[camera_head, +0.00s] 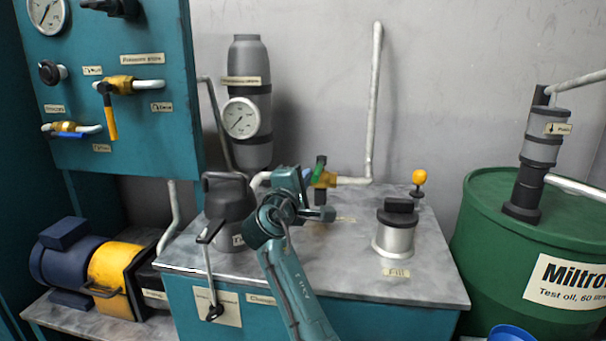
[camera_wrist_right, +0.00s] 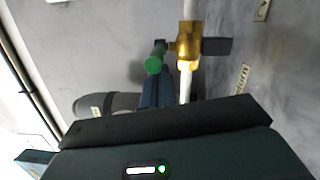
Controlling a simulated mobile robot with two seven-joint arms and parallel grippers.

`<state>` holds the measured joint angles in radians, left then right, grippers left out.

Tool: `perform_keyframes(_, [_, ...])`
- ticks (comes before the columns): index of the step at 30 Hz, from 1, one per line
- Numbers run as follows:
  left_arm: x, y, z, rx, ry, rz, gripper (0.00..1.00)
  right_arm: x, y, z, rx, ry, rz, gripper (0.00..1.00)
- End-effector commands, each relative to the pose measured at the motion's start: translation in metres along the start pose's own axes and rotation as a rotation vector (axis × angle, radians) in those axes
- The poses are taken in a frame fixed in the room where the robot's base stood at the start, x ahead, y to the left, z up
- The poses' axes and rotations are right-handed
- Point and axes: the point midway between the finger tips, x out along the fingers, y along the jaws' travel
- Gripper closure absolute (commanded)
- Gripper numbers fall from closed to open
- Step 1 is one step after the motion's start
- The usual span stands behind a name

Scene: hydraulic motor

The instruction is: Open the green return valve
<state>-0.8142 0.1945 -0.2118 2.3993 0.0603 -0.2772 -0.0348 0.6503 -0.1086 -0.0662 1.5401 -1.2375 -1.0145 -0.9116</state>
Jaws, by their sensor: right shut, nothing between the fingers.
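The return valve has a green handle (camera_head: 320,166) and a brass body (camera_head: 326,180) on a pale pipe at the back of the tank top. In the right wrist view the green handle (camera_wrist_right: 154,62) sticks out beside the brass body (camera_wrist_right: 190,38). The handle points up in the head view. My right gripper (camera_head: 307,174) is shut and empty, just left of the valve. Its dark fingers (camera_wrist_right: 153,92) lie close to the handle's end in the wrist view; I cannot tell whether they touch it. My left gripper is not in view.
A grey filter with a gauge (camera_head: 242,118) stands behind and left of my arm. A dark pump cover (camera_head: 229,205) is left, a filler cap (camera_head: 396,230) right. A yellow-knobbed part (camera_head: 419,178) stands at the back right. A green drum (camera_head: 500,235) is beyond the tank.

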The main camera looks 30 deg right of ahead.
Motion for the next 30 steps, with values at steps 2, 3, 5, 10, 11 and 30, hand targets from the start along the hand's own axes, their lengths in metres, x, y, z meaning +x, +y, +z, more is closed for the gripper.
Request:
perform_keyframes(2, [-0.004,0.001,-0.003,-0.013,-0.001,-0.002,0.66,0.001,0.001,0.003,-0.002,0.008,0.002,1.00])
perform_keyframes(3, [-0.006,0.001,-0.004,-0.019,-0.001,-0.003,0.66,0.001,0.001,0.004,-0.001,0.015,0.004,1.00])
perform_keyframes(5, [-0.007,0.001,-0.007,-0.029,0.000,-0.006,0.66,0.001,0.001,0.005,-0.001,0.024,0.005,1.00])
perform_keyframes(10, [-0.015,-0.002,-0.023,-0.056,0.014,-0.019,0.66,0.001,0.002,0.011,0.000,0.066,0.012,1.00])
perform_keyframes(11, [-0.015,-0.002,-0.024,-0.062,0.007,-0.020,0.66,0.001,0.002,0.012,0.001,0.078,0.015,1.00])
perform_keyframes(30, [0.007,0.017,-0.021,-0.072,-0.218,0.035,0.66,0.015,-0.009,0.059,0.014,0.331,0.064,1.00])
